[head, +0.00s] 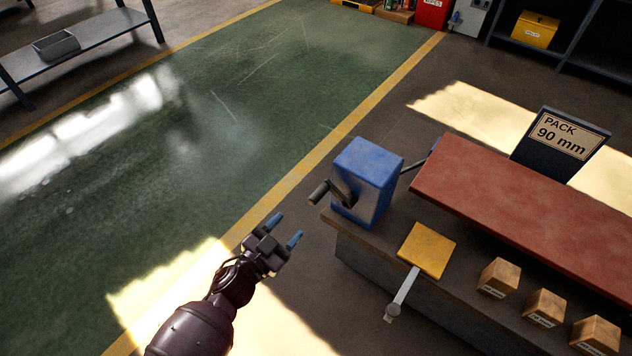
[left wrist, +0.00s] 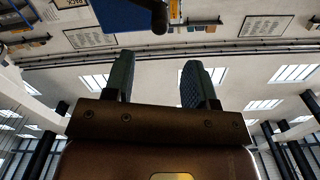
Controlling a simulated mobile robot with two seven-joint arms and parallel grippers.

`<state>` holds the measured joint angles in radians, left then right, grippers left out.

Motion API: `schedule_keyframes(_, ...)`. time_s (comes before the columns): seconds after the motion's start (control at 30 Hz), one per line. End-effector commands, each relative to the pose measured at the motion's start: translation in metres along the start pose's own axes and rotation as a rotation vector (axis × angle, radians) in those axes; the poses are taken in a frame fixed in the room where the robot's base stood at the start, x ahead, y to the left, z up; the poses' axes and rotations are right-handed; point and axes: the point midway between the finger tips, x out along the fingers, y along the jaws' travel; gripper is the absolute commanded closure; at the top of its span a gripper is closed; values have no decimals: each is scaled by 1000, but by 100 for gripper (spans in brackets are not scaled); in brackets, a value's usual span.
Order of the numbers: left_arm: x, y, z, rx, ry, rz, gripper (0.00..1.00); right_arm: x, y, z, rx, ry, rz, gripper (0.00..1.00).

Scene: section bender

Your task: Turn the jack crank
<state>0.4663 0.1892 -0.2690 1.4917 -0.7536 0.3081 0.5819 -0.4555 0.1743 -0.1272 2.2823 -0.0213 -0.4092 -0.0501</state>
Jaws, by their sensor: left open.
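The jack crank (head: 337,191) is a dark arm with a cylindrical handle on the left face of a blue box (head: 368,172). The box stands at the left end of the workbench. My left gripper (head: 286,229) is open and empty, below and left of the crank handle and apart from it. In the left wrist view the open fingers (left wrist: 152,85) point up. The blue box (left wrist: 122,14) shows at the top edge there, with the dark crank handle (left wrist: 159,18) beside it, beyond the fingertips. My right gripper is not in view.
The workbench (head: 350,235) carries a long red beam (head: 520,195), a yellow plate (head: 427,250) with a grey lever (head: 402,293), and several labelled wooden blocks (head: 499,277). A "PACK 90 mm" sign (head: 562,140) stands behind. The green floor (head: 200,180) at left is clear.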

Motion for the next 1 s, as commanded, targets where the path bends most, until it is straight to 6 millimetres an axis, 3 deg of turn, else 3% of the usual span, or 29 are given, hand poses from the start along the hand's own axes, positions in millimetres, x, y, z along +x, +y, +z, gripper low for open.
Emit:
schedule_keyframes(0.23, 15, 3, 0, -8, 4, 2, 49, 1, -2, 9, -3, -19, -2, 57)
schedule_keyframes(0.4, 40, 4, 2, -8, 1, 2, 49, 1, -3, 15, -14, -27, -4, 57)
schedule_keyframes(0.7, 85, 4, 2, -8, 1, 2, 49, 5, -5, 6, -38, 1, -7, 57)
schedule_keyframes(1.0, 108, 3, 0, -6, 2, 0, 49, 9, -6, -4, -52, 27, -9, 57)
